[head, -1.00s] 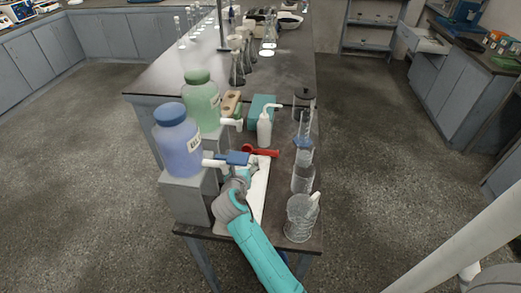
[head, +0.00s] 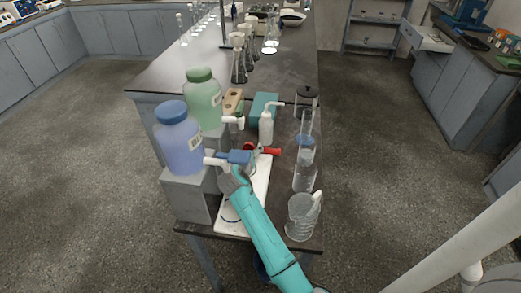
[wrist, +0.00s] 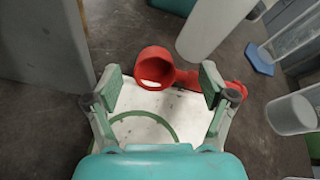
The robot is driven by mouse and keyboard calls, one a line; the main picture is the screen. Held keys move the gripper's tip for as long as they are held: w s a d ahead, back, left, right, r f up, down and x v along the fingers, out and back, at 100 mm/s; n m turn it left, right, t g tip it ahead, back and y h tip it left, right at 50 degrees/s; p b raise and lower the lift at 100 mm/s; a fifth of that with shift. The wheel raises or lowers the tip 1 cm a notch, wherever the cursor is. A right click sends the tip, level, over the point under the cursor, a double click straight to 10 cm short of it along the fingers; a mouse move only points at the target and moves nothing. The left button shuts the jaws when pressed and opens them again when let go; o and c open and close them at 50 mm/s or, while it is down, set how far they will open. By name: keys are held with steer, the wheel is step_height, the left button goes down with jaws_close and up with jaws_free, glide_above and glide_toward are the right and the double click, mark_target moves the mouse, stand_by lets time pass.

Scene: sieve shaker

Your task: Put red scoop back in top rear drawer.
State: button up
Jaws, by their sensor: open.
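The red scoop (wrist: 157,68) lies on the bench, partly over the far end of a white board or sheet, its bowl to the left and handle to the right. In the head view the scoop (head: 270,151) shows just beyond my arm, its bowl partly hidden. My gripper (wrist: 160,88) is open, fingers spread, with the scoop just ahead and nothing held. In the head view my gripper (head: 248,160) is low over the white board, beside the blue jar's tap.
A blue jar (head: 177,145) and a green jar (head: 203,103) stand on grey stands at the left. A white wash bottle (head: 266,127) stands behind the scoop. A glass cylinder (head: 304,165) and a beaker (head: 299,216) line the right edge.

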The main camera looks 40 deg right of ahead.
jaws_close()
stand_by(0.4)
